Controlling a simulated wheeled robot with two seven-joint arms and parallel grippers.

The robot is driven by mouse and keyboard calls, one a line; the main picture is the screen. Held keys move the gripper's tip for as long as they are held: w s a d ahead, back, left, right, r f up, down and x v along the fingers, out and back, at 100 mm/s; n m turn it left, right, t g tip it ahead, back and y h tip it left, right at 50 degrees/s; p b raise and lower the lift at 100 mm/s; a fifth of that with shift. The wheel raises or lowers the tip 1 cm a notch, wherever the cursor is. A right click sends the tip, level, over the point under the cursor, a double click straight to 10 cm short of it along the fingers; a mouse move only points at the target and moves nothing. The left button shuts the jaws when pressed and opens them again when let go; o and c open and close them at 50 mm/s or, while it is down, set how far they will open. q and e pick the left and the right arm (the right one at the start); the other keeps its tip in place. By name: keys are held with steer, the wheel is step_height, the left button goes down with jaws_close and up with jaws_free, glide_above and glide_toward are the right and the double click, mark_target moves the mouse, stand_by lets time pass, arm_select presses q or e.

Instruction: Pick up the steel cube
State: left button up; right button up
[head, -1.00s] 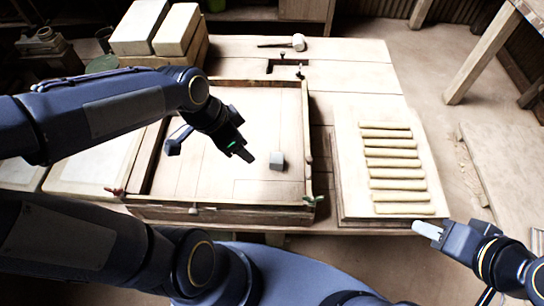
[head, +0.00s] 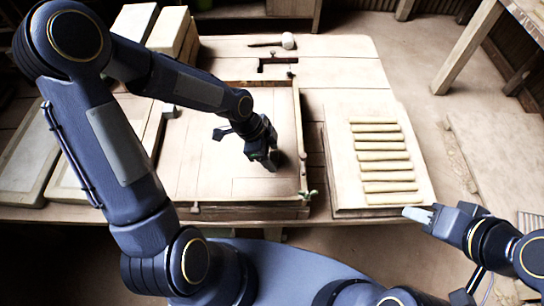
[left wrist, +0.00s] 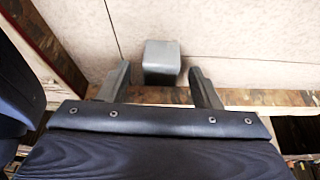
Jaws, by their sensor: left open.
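The grey steel cube (left wrist: 161,58) lies on the pale floor of the wooden frame, seen in the left wrist view between the tips of my two fingers. Small gaps show on both sides of it. My left gripper (left wrist: 159,72) is open around the cube and points down at the frame floor. In the head view my left gripper (head: 268,162) is low over the right part of the frame and hides the cube. My right gripper (head: 418,214) is off the table's front right corner, away from the cube; its jaw opening is unclear.
The wooden frame (head: 252,213) has raised walls around the cube, close by on the right and front. A board (head: 343,180) with several pale rods stands to the right. A mallet (head: 288,41) lies at the back. Pale blocks (head: 168,30) are stacked at back left.

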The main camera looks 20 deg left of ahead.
arm_select(q)
steer(key=shift+d+f, duration=0.2)
steer(key=shift+f, duration=0.4)
jaws_close()
steer(key=shift+r, duration=0.15)
